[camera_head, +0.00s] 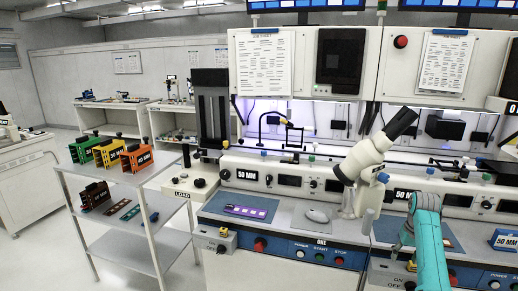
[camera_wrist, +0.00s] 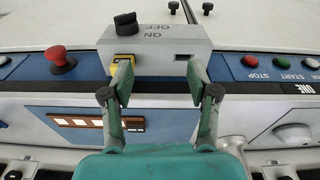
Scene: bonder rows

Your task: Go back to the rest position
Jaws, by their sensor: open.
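My teal arm (camera_head: 428,240) stands at the right of the head view, in front of the bonder bench. Beyond the fingertips is a grey switch box (camera_wrist: 155,48) with a black knob, ON and OFF lettering and a yellow part. I cannot tell whether the fingertips touch the box. The fingertips are not clearly visible in the head view.
A red button (camera_wrist: 58,58) is left of the box. Floor at lower left is clear.

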